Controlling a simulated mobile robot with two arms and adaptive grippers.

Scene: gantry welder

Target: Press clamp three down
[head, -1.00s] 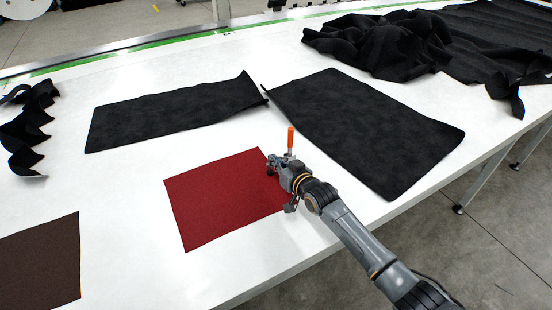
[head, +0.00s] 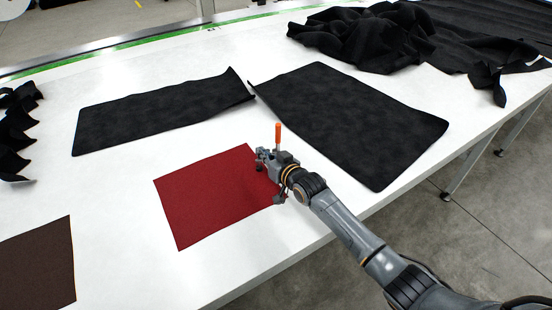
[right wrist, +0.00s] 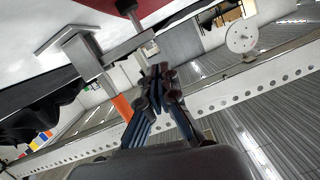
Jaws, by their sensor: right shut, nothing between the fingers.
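A toggle clamp with an upright orange handle (head: 278,134) stands at the right edge of a red fabric sheet (head: 215,198). The right wrist view also shows the orange handle (right wrist: 122,107), with the clamp's grey metal arm and dark pad reaching over the red sheet. I cannot read which clamp number it is. My right gripper (head: 271,164) is at the clamp, partly hiding it in the head view. In the right wrist view its closed fingers (right wrist: 159,75) are beside the handle, with nothing between them. Contact with the clamp cannot be told. My left gripper is out of view.
Two black fabric panels (head: 160,112) (head: 350,120) lie behind the red sheet. A black fabric heap (head: 365,38) is at the back right, and a brown sheet (head: 35,265) at the front left. The white table (head: 120,190) is bare between them; its front edge runs under my right arm.

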